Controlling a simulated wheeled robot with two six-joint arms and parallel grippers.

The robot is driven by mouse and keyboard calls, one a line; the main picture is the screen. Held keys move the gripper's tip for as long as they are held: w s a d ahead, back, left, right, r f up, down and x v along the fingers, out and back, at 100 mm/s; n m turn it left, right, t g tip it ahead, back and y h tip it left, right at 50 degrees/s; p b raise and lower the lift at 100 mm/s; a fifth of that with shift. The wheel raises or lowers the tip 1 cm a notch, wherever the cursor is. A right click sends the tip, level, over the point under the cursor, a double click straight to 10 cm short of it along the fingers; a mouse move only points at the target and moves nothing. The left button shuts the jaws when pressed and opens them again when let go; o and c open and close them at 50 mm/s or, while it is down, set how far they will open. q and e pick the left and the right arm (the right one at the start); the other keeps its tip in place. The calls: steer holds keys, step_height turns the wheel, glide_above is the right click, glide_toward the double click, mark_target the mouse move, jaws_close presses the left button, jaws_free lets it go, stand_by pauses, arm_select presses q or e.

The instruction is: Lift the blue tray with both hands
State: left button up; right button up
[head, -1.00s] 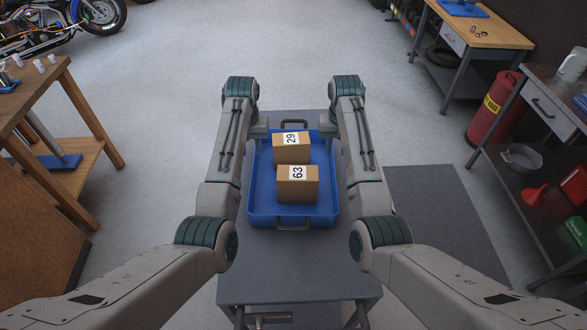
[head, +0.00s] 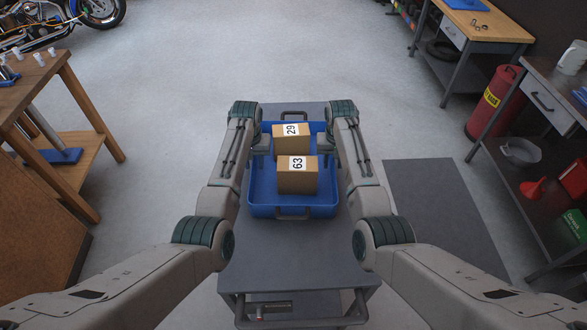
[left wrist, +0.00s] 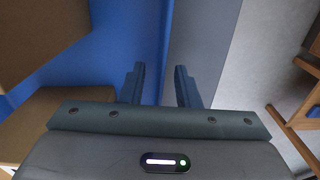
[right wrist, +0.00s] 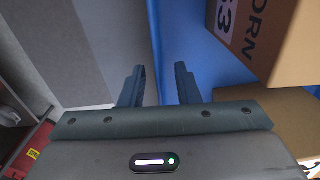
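The blue tray (head: 290,210) lies on a grey cart, with dark handles at its near and far ends. Two brown boxes sit in it, one marked 29 (head: 291,142) and one marked 63 (head: 297,178). My left gripper (left wrist: 160,88) is at the tray's left side, open, with the wall edge between its fingers in the left wrist view. My right gripper (right wrist: 158,86) is at the right side, also open, with the wall edge between its fingers. In the head view the fingertips are hidden. I cannot tell whether the fingers touch the walls.
The grey cart top (head: 292,255) is bare in front of the tray. A wooden bench (head: 40,95) stands at left. A metal shelf bench (head: 545,130) and a red cylinder (head: 497,100) stand at right. The floor around the cart is mostly clear.

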arm_select(q)
steer(key=shift+w+f, duration=0.1)
steer(key=shift+f, duration=0.45)
arm_select(e)
steer(key=shift+f, duration=0.6)
arm_select(q)
jaws_close()
arm_select(e)
steer(key=shift+r, duration=0.1)
jaws_close()
arm_select(q)
steer(key=shift+r, duration=0.15)
